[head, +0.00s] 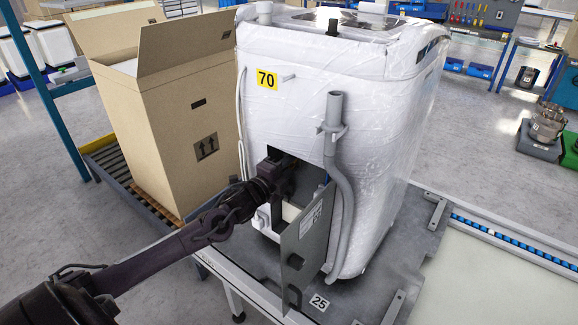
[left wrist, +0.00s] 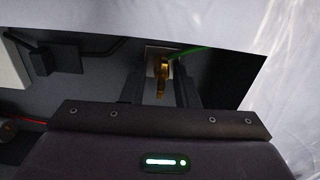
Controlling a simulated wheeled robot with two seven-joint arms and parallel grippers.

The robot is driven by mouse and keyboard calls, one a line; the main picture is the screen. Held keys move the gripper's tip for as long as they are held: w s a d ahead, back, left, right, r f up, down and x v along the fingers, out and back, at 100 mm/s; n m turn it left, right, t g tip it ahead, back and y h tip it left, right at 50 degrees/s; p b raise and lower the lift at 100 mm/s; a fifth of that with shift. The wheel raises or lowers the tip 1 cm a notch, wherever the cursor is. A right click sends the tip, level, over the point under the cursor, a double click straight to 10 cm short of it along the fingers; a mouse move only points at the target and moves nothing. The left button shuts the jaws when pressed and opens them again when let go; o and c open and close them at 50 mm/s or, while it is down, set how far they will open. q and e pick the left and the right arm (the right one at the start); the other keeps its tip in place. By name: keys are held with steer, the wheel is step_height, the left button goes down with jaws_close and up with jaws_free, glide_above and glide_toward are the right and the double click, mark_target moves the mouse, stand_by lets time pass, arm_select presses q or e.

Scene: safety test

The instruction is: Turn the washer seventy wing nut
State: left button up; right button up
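The washer (head: 300,75), wrapped in clear plastic, stands with a yellow 70 label (head: 267,79) on the side facing me. A dark opening low on this side has a grey hinged panel (head: 306,240) swung outward. My left gripper reaches into this opening; its fingertips are hidden in the head view. In the left wrist view, a brass-coloured wing nut (left wrist: 161,75) sits before a pale plate, with a green wire (left wrist: 187,51) beside it. The left gripper (left wrist: 160,90) has its two dark fingers apart, one on each side of the wing nut. Contact cannot be told. My right gripper is not in view.
A grey hose (head: 338,170) runs down the washer right of the opening. An open cardboard box (head: 180,120) stands close on the left, on a roller conveyor. The washer rests on a grey platform (head: 385,285) with a 25 tag. A red wire (left wrist: 32,122) shows inside the opening.

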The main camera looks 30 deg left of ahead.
arm_select(q)
steer(key=s+b, duration=0.1)
steer(key=s, duration=0.7)
steer(key=shift+a, duration=0.3)
steer(key=shift+w, duration=0.1)
stand_by(0.4)
